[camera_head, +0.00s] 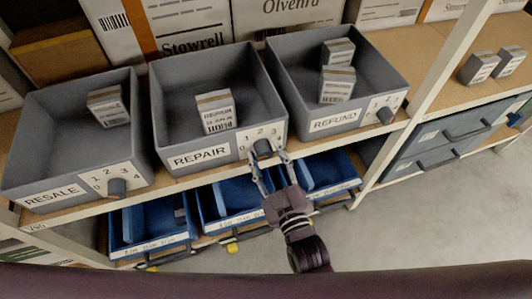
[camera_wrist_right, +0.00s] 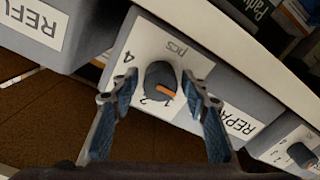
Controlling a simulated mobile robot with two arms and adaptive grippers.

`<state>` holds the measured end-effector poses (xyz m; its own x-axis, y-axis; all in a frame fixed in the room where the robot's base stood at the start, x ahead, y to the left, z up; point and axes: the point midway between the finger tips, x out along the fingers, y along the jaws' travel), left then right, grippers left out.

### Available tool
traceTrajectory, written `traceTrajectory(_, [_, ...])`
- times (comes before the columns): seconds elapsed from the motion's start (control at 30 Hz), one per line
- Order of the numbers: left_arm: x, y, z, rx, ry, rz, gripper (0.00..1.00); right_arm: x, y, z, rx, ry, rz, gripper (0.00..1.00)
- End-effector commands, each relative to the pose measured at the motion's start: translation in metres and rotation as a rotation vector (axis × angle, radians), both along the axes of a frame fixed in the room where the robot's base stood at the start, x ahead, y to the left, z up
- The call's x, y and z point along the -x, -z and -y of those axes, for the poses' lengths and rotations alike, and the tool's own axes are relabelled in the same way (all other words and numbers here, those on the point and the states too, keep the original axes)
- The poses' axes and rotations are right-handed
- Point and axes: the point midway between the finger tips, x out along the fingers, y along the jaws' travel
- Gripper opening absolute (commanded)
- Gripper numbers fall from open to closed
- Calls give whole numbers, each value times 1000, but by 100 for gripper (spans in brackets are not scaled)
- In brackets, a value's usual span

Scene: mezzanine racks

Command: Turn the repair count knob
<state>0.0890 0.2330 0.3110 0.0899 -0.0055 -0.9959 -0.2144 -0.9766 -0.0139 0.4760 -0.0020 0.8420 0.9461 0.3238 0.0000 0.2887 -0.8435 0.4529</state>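The repair count knob (camera_head: 263,148) is a dark round knob on a white dial plate on the front of the grey REPAIR bin (camera_head: 199,156). In the right wrist view the knob (camera_wrist_right: 159,76) shows an orange pointer mark; I cannot tell which number it points to. My right gripper (camera_head: 268,157) is open in front of the dial, one finger on each side of the knob. In the wrist view its fingers (camera_wrist_right: 161,98) stand apart from the knob with gaps. My left gripper is not in view.
The grey RESALE bin (camera_head: 52,198) and REFUND bin (camera_head: 334,121) flank the REPAIR bin, each with its own knob. Small boxes lie in all three. Blue bins (camera_head: 152,252) sit on the shelf below. A white rack post (camera_head: 424,92) stands to the right.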

Motion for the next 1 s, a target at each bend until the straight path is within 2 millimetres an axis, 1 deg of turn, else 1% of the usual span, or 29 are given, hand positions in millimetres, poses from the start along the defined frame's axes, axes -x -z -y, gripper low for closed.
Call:
traceTrajectory(0.03, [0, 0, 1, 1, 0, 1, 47, 0, 0, 0, 0, 0, 0, 34])
traceTrajectory(0.3, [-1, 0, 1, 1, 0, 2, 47, 0, 0, 0, 0, 0, 0, 5])
traceTrajectory(0.47, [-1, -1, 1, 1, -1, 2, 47, 0, 0, 0, -7, 0, -2, 5])
traceTrajectory(0.67, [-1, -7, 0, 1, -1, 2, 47, 0, -2, 0, -64, 0, -21, 5])
traceTrajectory(0.87, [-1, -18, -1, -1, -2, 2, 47, 0, -3, 0, -188, -1, -62, 5])
traceTrajectory(1.0, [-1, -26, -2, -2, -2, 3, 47, 0, -3, 0, -303, -1, -99, 5])
